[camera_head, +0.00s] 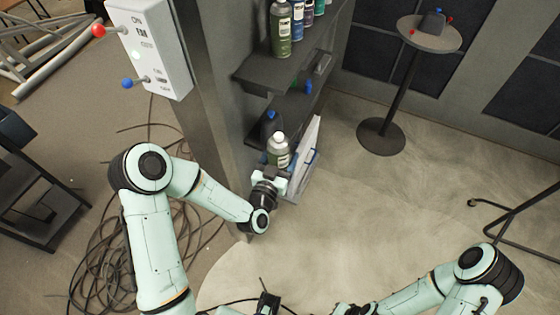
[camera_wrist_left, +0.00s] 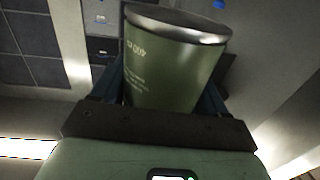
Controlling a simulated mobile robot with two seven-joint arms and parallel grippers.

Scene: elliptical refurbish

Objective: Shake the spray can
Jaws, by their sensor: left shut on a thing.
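The spray can (camera_head: 278,152) is green with a pale cap and stands out from the front of the shelf unit in the head view. My left gripper (camera_head: 287,168) is shut around its lower part. In the left wrist view the green can (camera_wrist_left: 165,70), with its silver rim and pale print, sits between the two dark fingers of my left gripper (camera_wrist_left: 160,95). My right arm comes in at the lower right of the head view. Its hand is dark and partly cut off at the bottom edge, so its jaws cannot be made out.
The dark shelf (camera_head: 270,72) holds several cans on top. A white panel (camera_head: 306,160) stands close right of my left gripper. A control box (camera_head: 152,45) hangs on the post at left. A round stand (camera_head: 429,35) is at back right. Cables (camera_head: 120,240) lie on the floor.

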